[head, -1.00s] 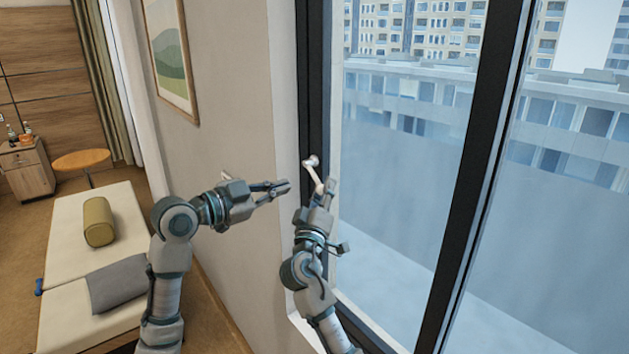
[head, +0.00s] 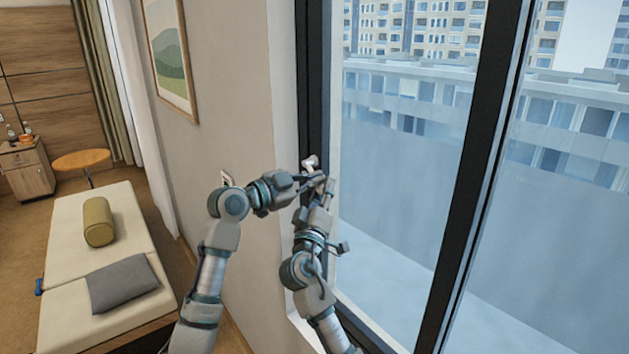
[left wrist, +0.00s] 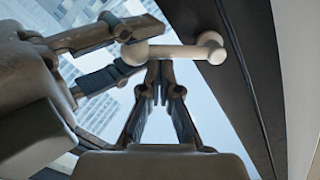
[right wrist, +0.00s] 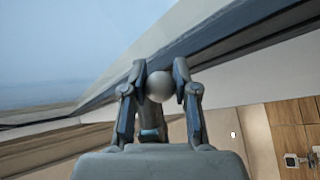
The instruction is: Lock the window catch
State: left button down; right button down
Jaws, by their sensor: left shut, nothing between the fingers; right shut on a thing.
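The window catch (head: 310,163) is a pale handle with a round boss on the dark window frame. In the left wrist view the handle (left wrist: 180,52) runs sideways from its boss. My right gripper (head: 327,187) is shut on the handle's free end, whose rounded tip (right wrist: 159,86) shows between its fingers in the right wrist view. My left gripper (head: 318,180) is shut and empty. In the left wrist view its closed fingertips (left wrist: 159,68) are right at the handle's side; I cannot tell if they touch. In the head view the grippers hide most of the handle.
The window glass (head: 400,190) and dark frame (head: 313,95) stand close on the right. The beige wall (head: 235,110) is beside my left arm, with a framed picture (head: 172,55).

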pick_arm(q)
jog(key=shift+w+f, duration=0.1)
jog(key=shift+f, duration=0.05)
pick_arm(e)
jog(key=shift+s+a+r, duration=0.15)
jog(key=shift+a+r, duration=0.1)
jog(key=shift+a, duration=0.05)
